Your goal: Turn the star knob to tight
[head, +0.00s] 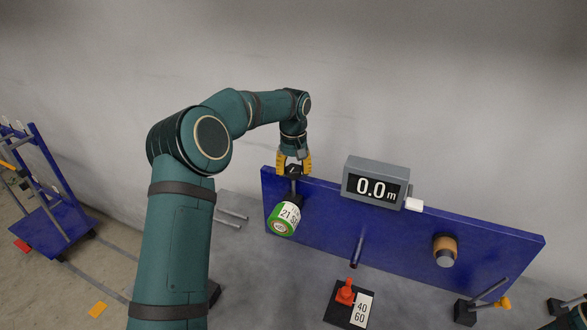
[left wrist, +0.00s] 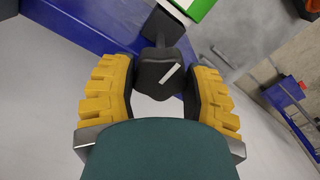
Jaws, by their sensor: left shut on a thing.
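The star knob (left wrist: 155,70) is black with a white pointer mark, seen close up in the left wrist view. In the head view the dark knob (head: 293,170) shows at the upper left of the blue panel (head: 320,222), on a post above a green-and-white spool marked 21 (head: 285,219). My left gripper (head: 294,160) reaches down on it from above, with yellow fingers on both sides. I cannot read any tight mark.
A grey display (head: 376,184) reading 0.0 stands on the panel's top edge. A rod (head: 357,248) and an orange-brown cylinder (head: 445,250) stick out of the panel. A red-orange piece (head: 346,291) stands beside a 40/60 card (head: 362,309). A blue cart (head: 50,215) stands far left.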

